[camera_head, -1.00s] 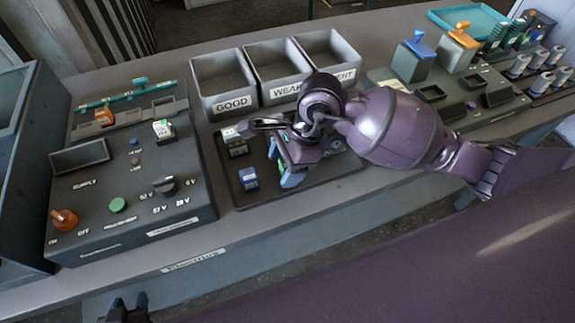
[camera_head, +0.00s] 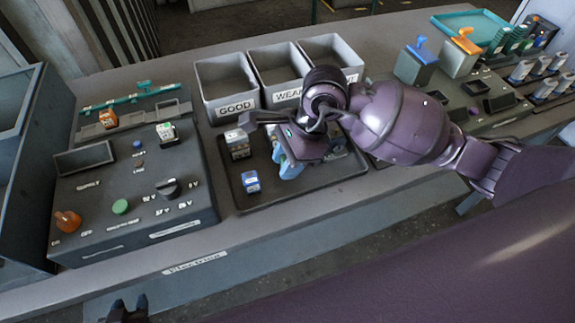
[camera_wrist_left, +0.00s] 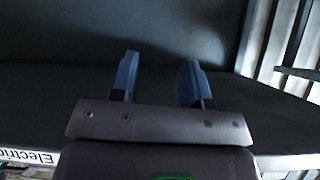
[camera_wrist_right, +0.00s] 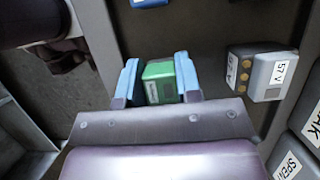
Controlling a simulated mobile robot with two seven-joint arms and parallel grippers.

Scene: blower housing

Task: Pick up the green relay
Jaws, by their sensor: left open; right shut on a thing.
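In the head view, my right gripper (camera_head: 288,160) points down over the dark tray (camera_head: 300,196), and my arm hides the relay there. I cannot tell whether the relay touches the tray. My left gripper (camera_wrist_left: 160,80) is open and empty; its tips show at the bottom edge of the head view (camera_head: 128,308), in front of the bench.
A blue relay (camera_head: 250,181) and a grey one (camera_head: 238,145) stand in the tray. Behind are grey bins, GOOD (camera_head: 236,108) and WEAK (camera_head: 286,95), plus a third. A test panel (camera_head: 100,205) stands left; more fixtures stand at right.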

